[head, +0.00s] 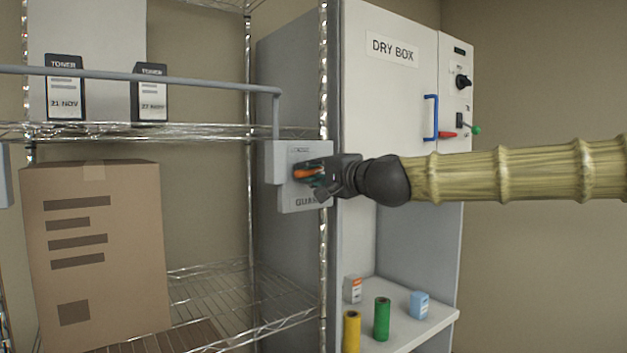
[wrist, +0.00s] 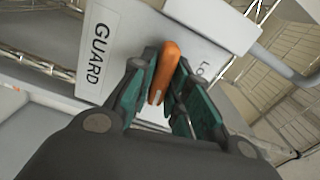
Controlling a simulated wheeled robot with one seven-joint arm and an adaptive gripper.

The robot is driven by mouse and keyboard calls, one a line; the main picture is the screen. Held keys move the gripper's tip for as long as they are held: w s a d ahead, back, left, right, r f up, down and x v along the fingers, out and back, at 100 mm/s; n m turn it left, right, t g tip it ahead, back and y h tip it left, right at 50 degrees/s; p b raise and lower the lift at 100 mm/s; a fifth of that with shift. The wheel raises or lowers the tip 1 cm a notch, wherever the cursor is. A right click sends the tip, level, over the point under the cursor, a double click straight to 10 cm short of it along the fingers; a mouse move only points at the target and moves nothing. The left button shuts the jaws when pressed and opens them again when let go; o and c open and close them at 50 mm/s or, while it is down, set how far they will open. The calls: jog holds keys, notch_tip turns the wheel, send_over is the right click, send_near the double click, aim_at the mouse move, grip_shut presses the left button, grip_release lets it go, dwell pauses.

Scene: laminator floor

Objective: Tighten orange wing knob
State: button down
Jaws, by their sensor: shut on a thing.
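The orange wing knob (head: 304,174) sits on the front of a light grey guard plate (head: 290,199) on the shelf post. In the wrist view the knob (wrist: 163,72) lies between the two teal-lined fingers of my gripper (wrist: 160,85). My gripper (head: 318,177) reaches the knob from the right in the head view and is shut on it. The knob's base is hidden by the fingers.
A grey bar (head: 180,80) runs across the shelf from the plate's bracket. Toner boxes (head: 66,88) stand on the upper shelf, and a cardboard box (head: 95,255) stands below. The dry box cabinet (head: 390,110) is behind my gripper, with small rolls (head: 382,318) on its ledge.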

jog(key=shift+d+r+m+b, duration=0.1)
jog(key=shift+r+m+b, duration=0.25)
jog(key=shift+m, duration=0.55)
jog(key=c, duration=1.4)
grip_release()
jog(key=shift+c, duration=0.2)
jog(key=shift+w+f, duration=0.15)
jog(key=shift+f, duration=0.2)
jog(key=v, duration=1.1)
jog(key=shift+s, duration=0.4)
jog(key=shift+d, duration=0.15)
